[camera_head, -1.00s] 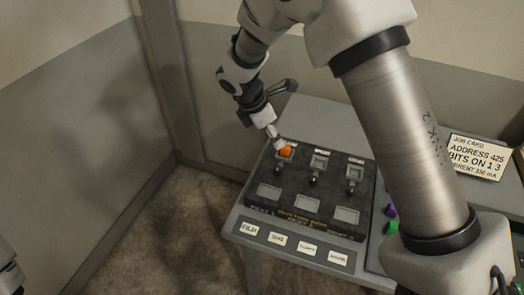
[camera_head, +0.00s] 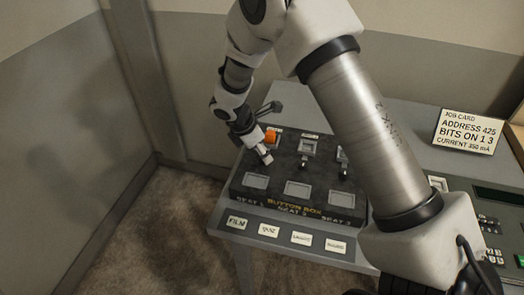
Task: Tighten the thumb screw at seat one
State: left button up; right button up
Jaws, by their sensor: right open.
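The dark button box (camera_head: 331,201) lies on the grey table, with seat one at the left, then seats two and three. An orange button (camera_head: 271,136) shows at seat one, at the back left of the box. My right gripper (camera_head: 265,156) points down at seat one, just in front of the orange button, and is open. It hides the thumb screw at seat one; I cannot tell whether it touches it. The seat two thumb screw (camera_head: 304,163) and the seat three thumb screw (camera_head: 343,171) show in front of their square sockets.
A row of labelled plates, beginning with FILM (camera_head: 237,222), lies along the table's front edge. A job card (camera_head: 467,131) stands at the right rear. My right arm crosses above the table and hides its middle right. The rear tabletop (camera_head: 390,112) is clear.

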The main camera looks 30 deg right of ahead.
jog(key=shift+d+f, duration=0.15)
jog(key=shift+f, duration=0.25)
jog(key=shift+w+f, duration=0.25)
jog(key=shift+w, duration=0.1)
jog(key=shift+s+r, duration=0.1)
jog(key=shift+s, duration=0.05)
grip_shut()
